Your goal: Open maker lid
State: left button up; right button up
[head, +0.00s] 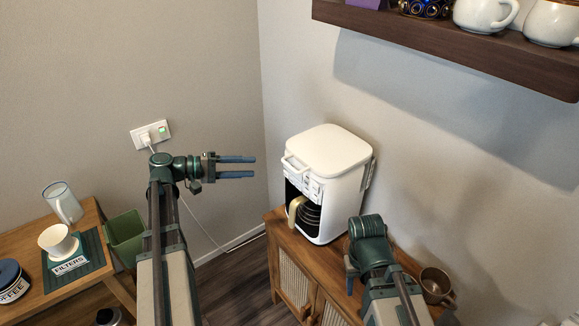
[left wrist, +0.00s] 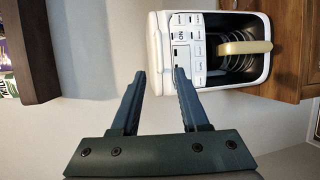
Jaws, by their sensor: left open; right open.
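The white coffee maker (head: 345,190) stands upright on the wooden cabinet, its lid (head: 328,148) lying shut on top. A white loop handle (head: 290,165) juts from the lid's front edge. The carafe with a beige handle (head: 295,210) sits inside. My left gripper (head: 254,166) is open and empty, its fingers pointing right at the maker, left of the lid handle and apart from it. In the left wrist view the maker's button panel (left wrist: 188,50) appears sideways beyond the fingertips. My right gripper (head: 351,272) is low in front of the cabinet, its fingers mostly hidden.
The cane-front cabinet (head: 287,275) holds a brown mug (head: 436,285) at right. A dark shelf (head: 450,42) with cups overhangs at upper right. A side table (head: 30,262) with a dripper and jar is at left. A wall outlet (head: 150,134) has a cord plugged in.

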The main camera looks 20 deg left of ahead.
aim_at(290, 166)
pick_arm(q)
jog(key=b+x, duration=0.2)
jog(key=x, duration=1.1)
jog(key=shift+d+f, duration=0.1)
jog(key=shift+f, duration=0.05)
grip_shut()
dwell(1.0)
